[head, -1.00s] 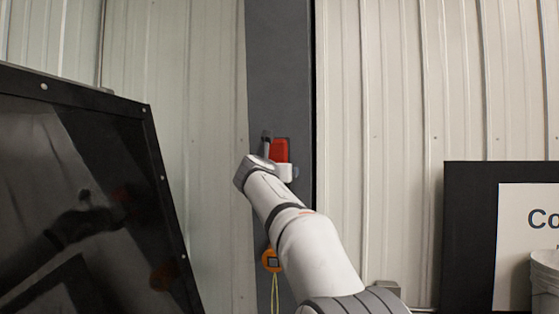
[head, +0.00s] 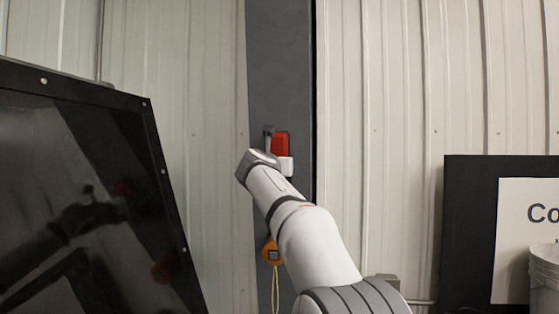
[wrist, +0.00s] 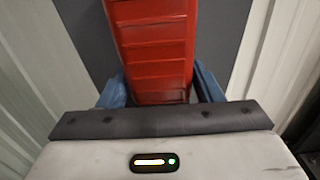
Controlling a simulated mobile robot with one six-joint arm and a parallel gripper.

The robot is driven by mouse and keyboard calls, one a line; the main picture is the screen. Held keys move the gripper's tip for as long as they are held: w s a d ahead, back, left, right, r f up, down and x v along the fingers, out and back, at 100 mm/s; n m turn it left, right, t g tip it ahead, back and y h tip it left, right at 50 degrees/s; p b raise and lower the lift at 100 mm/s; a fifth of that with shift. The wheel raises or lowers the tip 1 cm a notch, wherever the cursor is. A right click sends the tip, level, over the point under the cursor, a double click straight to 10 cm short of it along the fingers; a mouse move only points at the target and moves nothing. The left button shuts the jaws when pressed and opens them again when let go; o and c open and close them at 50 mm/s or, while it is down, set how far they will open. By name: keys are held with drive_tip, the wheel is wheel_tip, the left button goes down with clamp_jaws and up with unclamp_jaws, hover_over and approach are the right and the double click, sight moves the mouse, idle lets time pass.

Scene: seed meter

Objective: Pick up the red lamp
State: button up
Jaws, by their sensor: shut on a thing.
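The red lamp (head: 281,143) is upright in front of the dark grey post in the head view. In the wrist view the red lamp (wrist: 155,50) fills the upper middle, its ribbed red face between two blue fingers. My gripper (wrist: 160,88) is shut on the lamp's near end, with a finger on each side. In the head view my gripper (head: 271,148) is partly hidden by my own wrist. I cannot tell whether the lamp still touches the post.
The grey post (head: 281,60) stands against a pale corrugated wall (head: 375,100). An orange device (head: 272,252) with a yellow cord hangs lower on the post. A dark glossy panel (head: 70,180) stands left. A black-framed sign (head: 470,220) and white bucket (head: 545,280) are right.

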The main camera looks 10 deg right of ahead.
drive_tip(key=shift+s+a+r, duration=0.1)
drive_tip(key=shift+s+r, duration=0.1)
drive_tip(key=shift+r, duration=0.2)
drive_tip(key=shift+s+a+r+b, duration=0.5)
drive_tip(key=shift+s+a+r, duration=0.65)
drive_tip(key=shift+s, duration=1.7)
drive_tip(key=shift+s+a+r+b, duration=0.55)
drive_tip(key=shift+s+a+r, duration=0.6)
drive_tip(key=shift+s, duration=1.75)
drive_tip(key=shift+s+a+r+b, duration=0.5)
drive_tip(key=shift+s+a+r, duration=0.6)
drive_tip(key=shift+s, duration=1.75)
drive_tip(key=shift+f, duration=0.15)
